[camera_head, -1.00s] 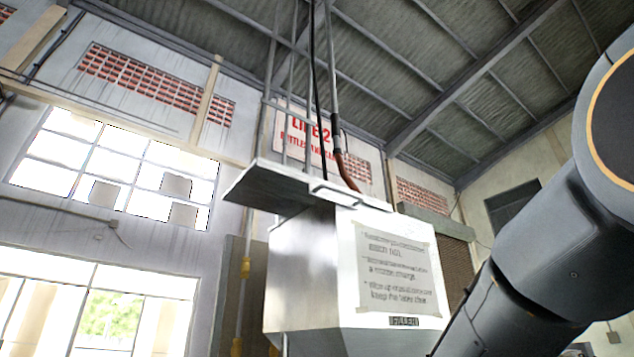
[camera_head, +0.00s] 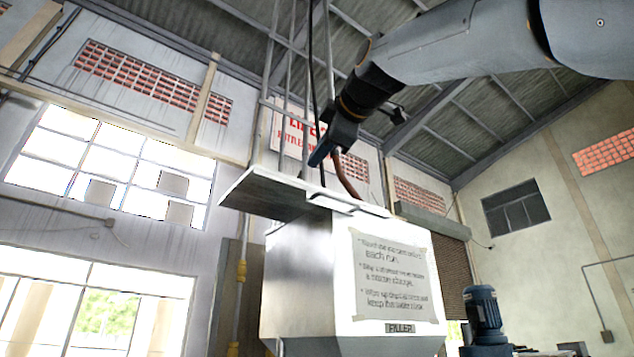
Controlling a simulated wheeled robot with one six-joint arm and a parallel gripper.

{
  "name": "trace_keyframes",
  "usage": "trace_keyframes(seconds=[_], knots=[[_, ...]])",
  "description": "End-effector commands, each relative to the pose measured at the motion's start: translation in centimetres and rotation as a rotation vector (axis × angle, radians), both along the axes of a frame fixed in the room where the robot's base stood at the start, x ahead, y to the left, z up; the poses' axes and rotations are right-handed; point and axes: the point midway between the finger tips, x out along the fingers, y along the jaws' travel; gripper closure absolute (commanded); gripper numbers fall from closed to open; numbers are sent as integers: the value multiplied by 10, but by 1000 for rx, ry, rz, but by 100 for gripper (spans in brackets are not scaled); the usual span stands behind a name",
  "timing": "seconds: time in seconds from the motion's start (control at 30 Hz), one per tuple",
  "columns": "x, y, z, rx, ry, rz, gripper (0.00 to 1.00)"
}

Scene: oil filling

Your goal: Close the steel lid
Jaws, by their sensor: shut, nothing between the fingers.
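The steel lid (camera_head: 268,192) is a flat plate on top of the white filler hopper (camera_head: 300,262). It juts out past the hopper's left side, and its underside shows. A bar-like handle (camera_head: 345,204) runs along its front edge. The hopper's opening is hidden, as I look up from below. My gripper (camera_head: 318,160) is shut and empty. It points down and left in the picture, just above the lid in view, near the brown hose. I cannot tell its depth relative to the lid, but there is a visible gap between them.
A brown hose (camera_head: 346,178) comes down behind the lid. Thin vertical pipes (camera_head: 305,85) rise behind it. A paper notice (camera_head: 395,275) is taped to the hopper's front. A blue motor (camera_head: 484,310) stands at lower right. The space left of the lid looks open.

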Motion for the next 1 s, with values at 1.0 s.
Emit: trace_keyframes(seconds=[1.0], knots=[[107,4,-16,2,3,-2,100]])
